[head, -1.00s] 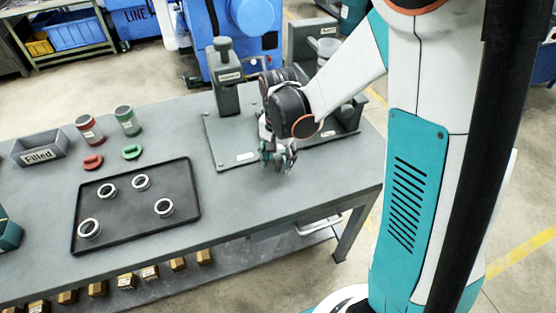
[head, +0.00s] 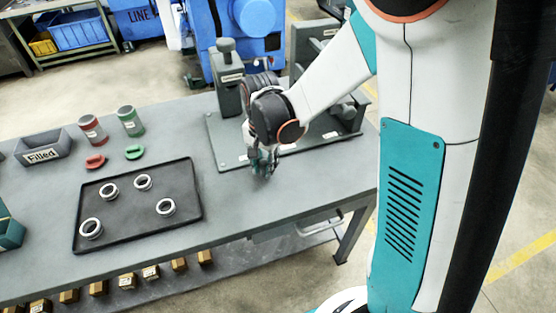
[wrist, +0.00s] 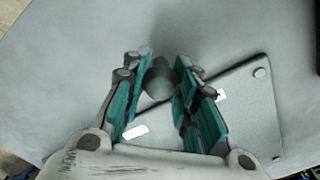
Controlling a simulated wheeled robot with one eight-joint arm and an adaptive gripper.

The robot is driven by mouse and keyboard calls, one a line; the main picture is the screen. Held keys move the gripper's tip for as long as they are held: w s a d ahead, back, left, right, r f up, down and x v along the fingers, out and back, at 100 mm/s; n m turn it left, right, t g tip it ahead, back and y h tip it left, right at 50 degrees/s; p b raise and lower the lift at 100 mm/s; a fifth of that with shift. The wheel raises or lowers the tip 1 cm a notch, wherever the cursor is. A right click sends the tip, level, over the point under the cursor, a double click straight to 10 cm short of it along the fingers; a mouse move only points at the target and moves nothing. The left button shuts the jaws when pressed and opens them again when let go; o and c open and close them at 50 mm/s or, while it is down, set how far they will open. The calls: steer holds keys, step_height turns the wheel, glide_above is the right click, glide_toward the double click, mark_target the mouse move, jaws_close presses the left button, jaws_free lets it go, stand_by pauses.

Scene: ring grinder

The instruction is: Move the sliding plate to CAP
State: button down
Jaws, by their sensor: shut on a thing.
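The grey station (head: 224,150) stands at the right part of the bench, with a flat plate, an upright post (head: 228,80) and a frame on its right side. My gripper (head: 262,172) is low over the station's front edge. In the wrist view my gripper's teal fingers (wrist: 160,68) stand apart on either side of a dark round knob-like part (wrist: 158,82) and are closed on it. A flat grey plate (wrist: 252,105) with small white labels lies beyond the right fingers. The labels are too small to read. My wrist hides the middle of the station, so the sliding plate's outline is unclear.
A black tray (head: 137,238) with several metal rings lies left of the station. Red (head: 93,130) and green (head: 130,121) containers and a grey bin marked Filled (head: 42,148) stand further left. The bench front between tray and station is clear.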

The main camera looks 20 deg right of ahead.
steer(key=a, duration=0.9)
steer(key=shift+a, duration=0.1)
steer(key=c, duration=1.6)
jaws_free()
steer(key=shift+c, duration=0.2)
steer(key=o, duration=0.4)
steer(key=shift+a, duration=0.15)
step_height(320, 180, up, 12)
steer(key=shift+s+r, duration=0.1)
